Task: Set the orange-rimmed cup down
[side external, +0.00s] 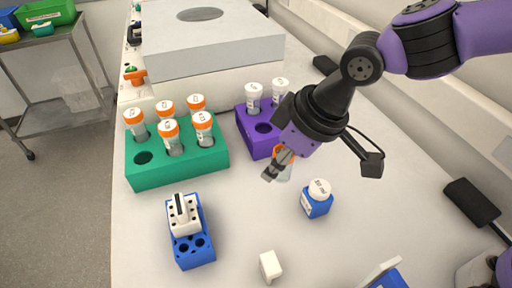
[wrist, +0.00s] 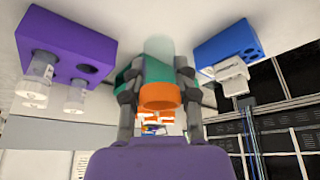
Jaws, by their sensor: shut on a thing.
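The orange-rimmed cup (wrist: 159,97) is a clear tube-like vessel with an orange band. In the wrist view it stands between the two fingers of my gripper (wrist: 157,92), which is shut on it. In the side view my gripper (side external: 279,163) points down and left, and the cup (side external: 284,172) shows partly behind the fingers. It is low over the white bench, right of the purple rack. I cannot tell whether its base touches the bench.
A green rack (side external: 190,166) holds several orange-capped tubes. The purple rack (side external: 256,146) holds two white-capped tubes. A blue block (side external: 197,250) and white piece (side external: 270,265) are nearer. Bench between them is clear.

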